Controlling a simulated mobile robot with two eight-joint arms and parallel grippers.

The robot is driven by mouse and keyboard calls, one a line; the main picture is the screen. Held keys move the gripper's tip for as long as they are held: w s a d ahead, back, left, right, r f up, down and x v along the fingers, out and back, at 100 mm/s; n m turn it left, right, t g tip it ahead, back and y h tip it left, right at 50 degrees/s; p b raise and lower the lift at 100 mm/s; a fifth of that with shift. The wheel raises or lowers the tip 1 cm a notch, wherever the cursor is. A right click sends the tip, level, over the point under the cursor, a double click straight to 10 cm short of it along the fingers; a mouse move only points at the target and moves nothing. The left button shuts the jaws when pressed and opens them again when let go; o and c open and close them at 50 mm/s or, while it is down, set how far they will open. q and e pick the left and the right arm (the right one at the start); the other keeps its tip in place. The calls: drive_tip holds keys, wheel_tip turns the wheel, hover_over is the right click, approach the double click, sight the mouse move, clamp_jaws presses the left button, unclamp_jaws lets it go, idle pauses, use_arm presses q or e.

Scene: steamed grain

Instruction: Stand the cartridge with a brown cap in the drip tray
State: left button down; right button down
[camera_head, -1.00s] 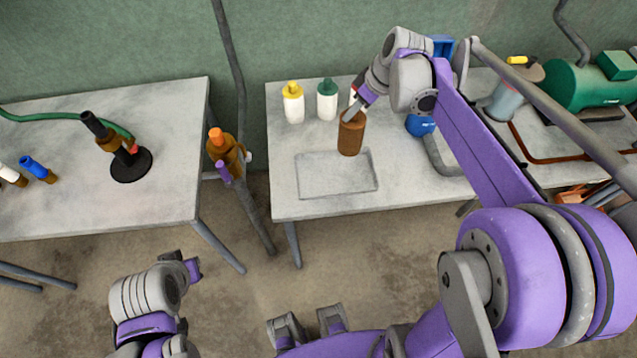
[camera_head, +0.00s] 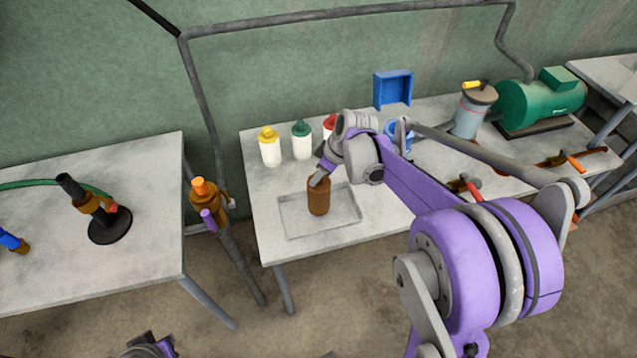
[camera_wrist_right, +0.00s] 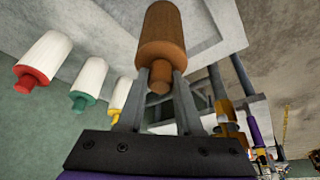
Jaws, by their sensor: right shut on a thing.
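The brown cartridge (camera_head: 319,197) is upright over the drip tray (camera_head: 345,228), inside its outline in the head view. I cannot tell whether its base touches the tray floor. My right gripper (camera_head: 318,179) is shut on its top from above. In the right wrist view, the two fingers (camera_wrist_right: 160,78) hold the brown cap end of the cartridge (camera_wrist_right: 162,38), with the pale tray (camera_wrist_right: 207,38) behind it. Of my left arm, only a small part shows at the bottom edge of the head view; its jaws cannot be made out.
White bottles with yellow (camera_head: 270,150), green (camera_head: 302,142) and red (camera_head: 330,126) caps stand behind the tray. A blue bin (camera_head: 393,88) is on the wall. A green motor (camera_head: 540,103) stands further right. The left table (camera_head: 140,215) holds a black-based stand (camera_head: 110,228).

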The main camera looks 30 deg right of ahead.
drive_tip(key=shift+f, duration=1.4)
drive_tip(key=shift+f, duration=0.15)
drive_tip(key=c, duration=0.6)
unclamp_jaws()
